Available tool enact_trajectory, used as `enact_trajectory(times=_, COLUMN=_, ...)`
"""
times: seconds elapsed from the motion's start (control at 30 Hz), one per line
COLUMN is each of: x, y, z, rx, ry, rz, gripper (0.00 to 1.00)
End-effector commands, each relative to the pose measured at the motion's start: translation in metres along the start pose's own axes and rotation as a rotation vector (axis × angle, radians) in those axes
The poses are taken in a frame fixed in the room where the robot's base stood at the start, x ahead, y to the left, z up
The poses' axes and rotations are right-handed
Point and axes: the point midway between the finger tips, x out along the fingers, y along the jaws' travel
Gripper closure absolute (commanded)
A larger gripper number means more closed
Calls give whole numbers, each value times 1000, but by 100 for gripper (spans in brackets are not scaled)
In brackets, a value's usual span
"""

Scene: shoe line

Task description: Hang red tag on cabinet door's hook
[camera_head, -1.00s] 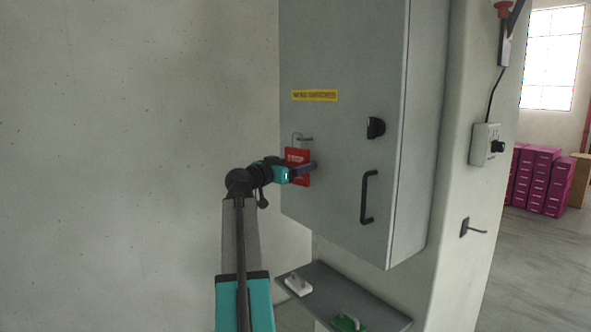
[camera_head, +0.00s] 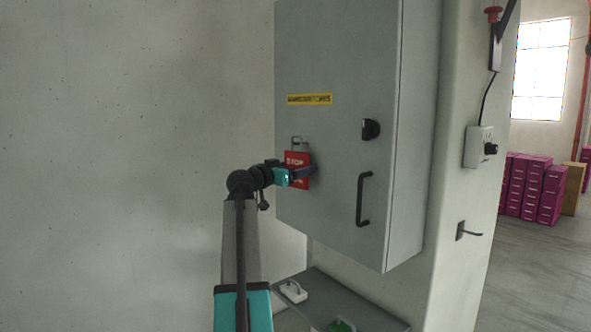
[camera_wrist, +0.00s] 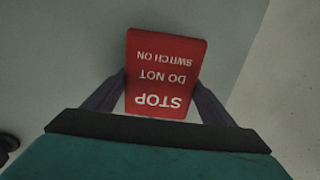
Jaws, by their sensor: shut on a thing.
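The red tag (camera_head: 296,160) reads STOP and has a wire loop at its top. My gripper (camera_head: 307,172) is shut on the red tag and holds it upright against or just in front of the grey cabinet door (camera_head: 335,150). In the wrist view the red tag (camera_wrist: 165,75) sits between my two fingers (camera_wrist: 160,100), its text upside down. The door's hook (camera_head: 306,144) shows as a small dark peg by the wire loop. I cannot tell whether the loop is around the hook or only in front of it.
The door carries a yellow label (camera_head: 310,99), a black latch (camera_head: 371,129) and a black handle (camera_head: 363,200). Below is a grey shelf (camera_head: 322,292) with a white tag (camera_head: 293,291) and a green tag (camera_head: 342,325). Another hook (camera_head: 469,231) is on the pillar. Bare wall lies left.

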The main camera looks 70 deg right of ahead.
Motion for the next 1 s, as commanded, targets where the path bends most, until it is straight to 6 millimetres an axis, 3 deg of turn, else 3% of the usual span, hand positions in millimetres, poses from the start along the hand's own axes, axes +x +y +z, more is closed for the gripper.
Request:
enact_trajectory(times=0.37, x=13, y=6, z=4, rx=-2, ry=0, rz=6, gripper=46)
enact_trajectory(times=1.0, x=17, y=6, z=15, rx=3, ry=-9, rz=8, gripper=46)
